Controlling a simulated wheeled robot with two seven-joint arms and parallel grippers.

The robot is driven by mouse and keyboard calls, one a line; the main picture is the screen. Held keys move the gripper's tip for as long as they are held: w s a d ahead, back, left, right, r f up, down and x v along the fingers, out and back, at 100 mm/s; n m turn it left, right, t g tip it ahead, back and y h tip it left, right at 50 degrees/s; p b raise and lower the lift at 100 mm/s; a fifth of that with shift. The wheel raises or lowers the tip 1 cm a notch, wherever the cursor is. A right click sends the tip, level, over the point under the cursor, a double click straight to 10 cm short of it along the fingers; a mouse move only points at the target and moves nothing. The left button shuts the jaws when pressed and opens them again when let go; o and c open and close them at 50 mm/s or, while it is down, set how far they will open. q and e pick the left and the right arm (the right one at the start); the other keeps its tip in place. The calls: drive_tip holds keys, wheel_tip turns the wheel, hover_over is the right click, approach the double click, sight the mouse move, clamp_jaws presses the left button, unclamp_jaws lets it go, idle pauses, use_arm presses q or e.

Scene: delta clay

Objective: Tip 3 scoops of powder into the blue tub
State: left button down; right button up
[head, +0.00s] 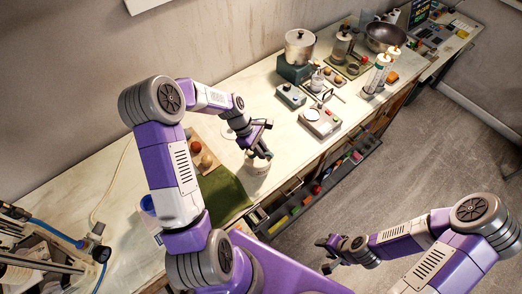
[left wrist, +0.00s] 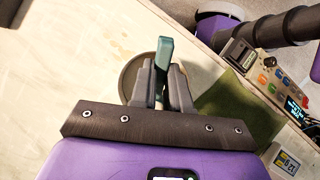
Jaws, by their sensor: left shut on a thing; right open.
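My left gripper (head: 262,150) is over the worktop at a pale round jar (head: 257,170). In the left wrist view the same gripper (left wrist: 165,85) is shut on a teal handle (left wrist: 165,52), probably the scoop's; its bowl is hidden. A round grey-brown shape (left wrist: 130,72), perhaps the jar's top, lies behind the fingers. I cannot tell whether powder is in the scoop. A blue-rimmed tub (head: 147,204) stands on the worktop at the left, partly hidden by my left arm. My right gripper (head: 330,256) is open and empty over the floor, away from the worktop.
A green mat (head: 226,197) and a wooden board with round items (head: 205,160) lie left of the jar. A scale (head: 320,120), a pot (head: 299,46), white bottles (head: 377,74) and a pan (head: 385,37) stand further right. Shelf bins run below the front edge.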

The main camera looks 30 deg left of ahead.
use_arm(q)
drive_tip(key=shift+r+p, duration=1.5)
drive_tip(key=shift+r, duration=0.8)
drive_tip(key=shift+f, duration=0.1)
